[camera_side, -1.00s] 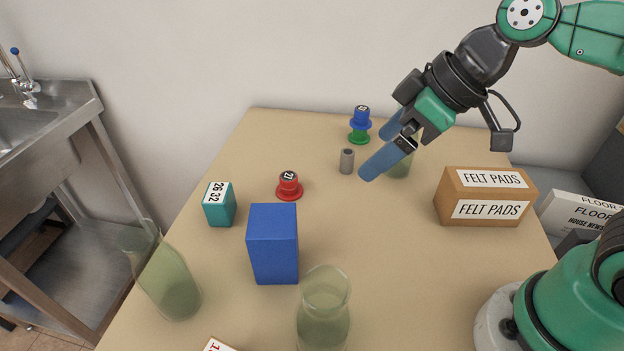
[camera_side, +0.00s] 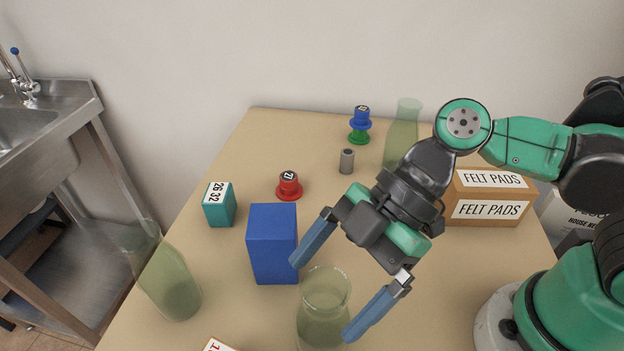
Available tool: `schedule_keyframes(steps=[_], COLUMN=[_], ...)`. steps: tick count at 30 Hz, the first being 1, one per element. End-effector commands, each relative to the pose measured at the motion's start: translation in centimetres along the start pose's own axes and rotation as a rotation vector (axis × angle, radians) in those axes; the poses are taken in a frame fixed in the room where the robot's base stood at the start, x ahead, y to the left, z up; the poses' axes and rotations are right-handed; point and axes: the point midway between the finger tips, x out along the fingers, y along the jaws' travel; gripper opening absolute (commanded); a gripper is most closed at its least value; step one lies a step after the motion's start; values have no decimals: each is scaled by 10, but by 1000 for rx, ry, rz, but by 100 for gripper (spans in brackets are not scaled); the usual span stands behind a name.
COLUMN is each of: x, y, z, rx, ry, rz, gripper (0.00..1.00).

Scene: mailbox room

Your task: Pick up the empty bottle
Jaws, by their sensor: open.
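Three translucent green bottles stand on the table: one at the front left (camera_side: 170,285), one at the front middle (camera_side: 320,318), and one at the back (camera_side: 404,125), partly hidden behind my arm. The two front ones look darker low down. I cannot tell for sure which is empty. My gripper (camera_side: 324,300) is open and tilted down to the left. In this view its blue fingers lie to either side of the front middle bottle, one overlapping its right edge. I cannot tell whether they touch it.
A blue block (camera_side: 272,243) stands close to the left finger. A teal block (camera_side: 219,204), red spool (camera_side: 289,186), grey cylinder (camera_side: 347,161) and blue-green spool pair (camera_side: 360,125) stand farther back. A felt pads box (camera_side: 487,199) is at the right.

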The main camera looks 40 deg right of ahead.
Motion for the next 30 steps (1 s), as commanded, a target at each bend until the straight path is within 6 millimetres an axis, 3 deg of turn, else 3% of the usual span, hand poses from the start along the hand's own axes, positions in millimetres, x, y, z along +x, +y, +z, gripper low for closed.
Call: schedule_keyframes(steps=[9, 23, 30], x=[26, 32, 32], y=[0, 0, 0], z=[0, 0, 0], rx=[-1, 1, 1], ry=[0, 1, 1], rz=[1, 3, 3], gripper=[96, 96, 28])
